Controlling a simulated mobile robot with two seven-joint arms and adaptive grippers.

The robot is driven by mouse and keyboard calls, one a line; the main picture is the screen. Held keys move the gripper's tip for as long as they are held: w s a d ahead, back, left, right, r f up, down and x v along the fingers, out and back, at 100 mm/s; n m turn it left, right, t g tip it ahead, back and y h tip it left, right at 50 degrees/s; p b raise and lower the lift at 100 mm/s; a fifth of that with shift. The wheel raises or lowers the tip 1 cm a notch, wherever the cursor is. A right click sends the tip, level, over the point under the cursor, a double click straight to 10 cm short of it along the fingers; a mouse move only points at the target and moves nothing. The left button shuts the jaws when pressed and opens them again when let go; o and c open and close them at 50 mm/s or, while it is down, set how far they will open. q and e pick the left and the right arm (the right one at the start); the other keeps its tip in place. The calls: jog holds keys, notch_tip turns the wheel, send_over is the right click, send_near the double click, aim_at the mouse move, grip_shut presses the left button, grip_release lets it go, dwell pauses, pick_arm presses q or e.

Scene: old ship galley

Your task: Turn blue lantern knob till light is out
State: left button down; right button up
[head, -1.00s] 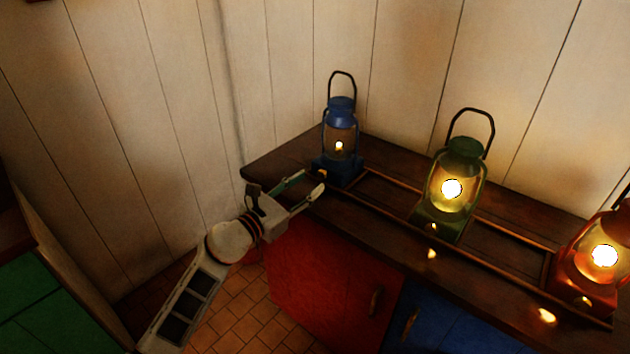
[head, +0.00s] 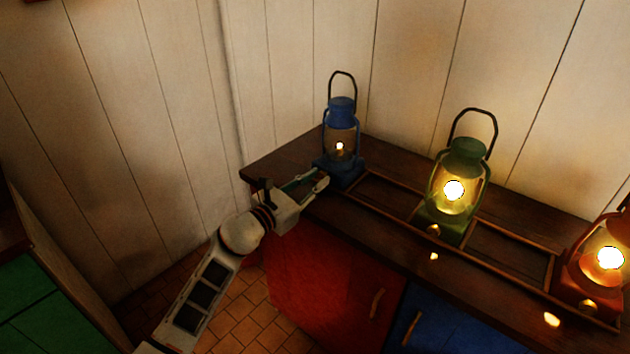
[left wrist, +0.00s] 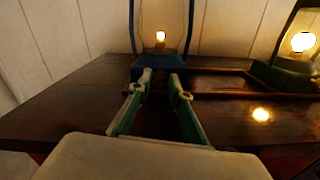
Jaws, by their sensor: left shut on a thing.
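The blue lantern (head: 341,112) stands upright at the left end of the counter, with a small dim flame in its glass. It also shows in the left wrist view (left wrist: 160,70), straight ahead, its flame still lit. My left gripper (head: 321,179) is at the front of its base, with the fingertips (left wrist: 160,80) shut on the blue lantern knob. The knob itself is hidden between the fingers. My right gripper is in neither view.
A green lantern (head: 461,162) and a red lantern (head: 590,272) stand to the right, both brightly lit. A wooden rail frame (head: 385,210) runs along the dark counter (head: 283,160). Plank walls close the back. A green cabinet (head: 30,290) is at lower left.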

pick_arm(q)
jog(key=shift+r+n+p, duration=0.2)
jog(key=shift+n+p, duration=0.25)
jog(key=shift+n, duration=0.05)
jog(key=shift+n+p, duration=0.5)
jog(key=shift+n, duration=0.5)
jog(key=shift+n+p, duration=0.6)
jog(key=shift+n, duration=0.1)
jog(key=shift+f+n, duration=0.1)
jog(key=shift+n, duration=0.5)
jog(key=shift+f+n+p, duration=0.1)
jog(key=shift+n+p, duration=0.4)
jog(key=shift+n, duration=0.1)
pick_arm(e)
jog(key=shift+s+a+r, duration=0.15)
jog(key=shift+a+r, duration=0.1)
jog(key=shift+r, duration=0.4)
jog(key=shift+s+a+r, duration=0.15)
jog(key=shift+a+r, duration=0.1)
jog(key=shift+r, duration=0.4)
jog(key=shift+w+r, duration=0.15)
pick_arm(q)
jog(key=c, duration=1.8)
grip_release()
jog(key=shift+c, duration=0.2)
